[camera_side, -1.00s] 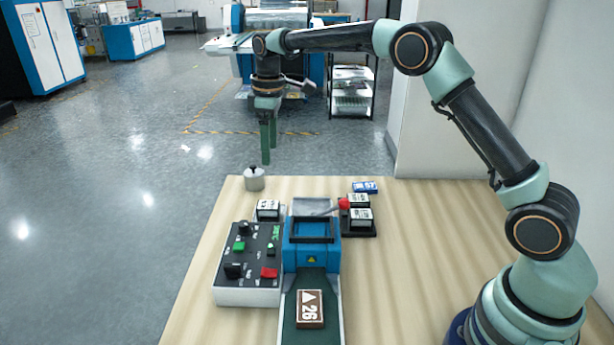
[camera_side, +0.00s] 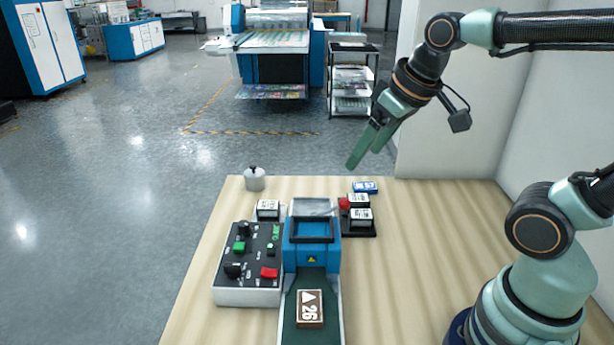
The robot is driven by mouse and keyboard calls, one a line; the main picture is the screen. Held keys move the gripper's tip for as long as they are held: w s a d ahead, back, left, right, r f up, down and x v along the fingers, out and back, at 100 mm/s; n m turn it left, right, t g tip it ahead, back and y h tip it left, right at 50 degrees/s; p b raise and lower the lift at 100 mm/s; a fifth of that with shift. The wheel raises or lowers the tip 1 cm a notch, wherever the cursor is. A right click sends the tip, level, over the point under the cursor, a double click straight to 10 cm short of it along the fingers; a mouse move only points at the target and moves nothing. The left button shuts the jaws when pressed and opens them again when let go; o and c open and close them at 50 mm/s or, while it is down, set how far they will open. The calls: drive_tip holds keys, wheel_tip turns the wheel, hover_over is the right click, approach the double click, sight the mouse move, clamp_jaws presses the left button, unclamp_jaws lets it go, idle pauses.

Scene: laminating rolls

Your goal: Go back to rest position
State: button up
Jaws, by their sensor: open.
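My gripper (camera_side: 364,157) is in the upper right of the side view, above the back right part of the table. Its green fingers point down and to the left, and it is tilted. It holds nothing that I can see and is apart from everything on the table. A small gap shows between the fingers.
The right side is clear.

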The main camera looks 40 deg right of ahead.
drive_tip(key=shift+s+f+m, duration=0.3)
drive_tip(key=shift+s+f, duration=0.45)
drive_tip(key=shift+s, duration=0.2)
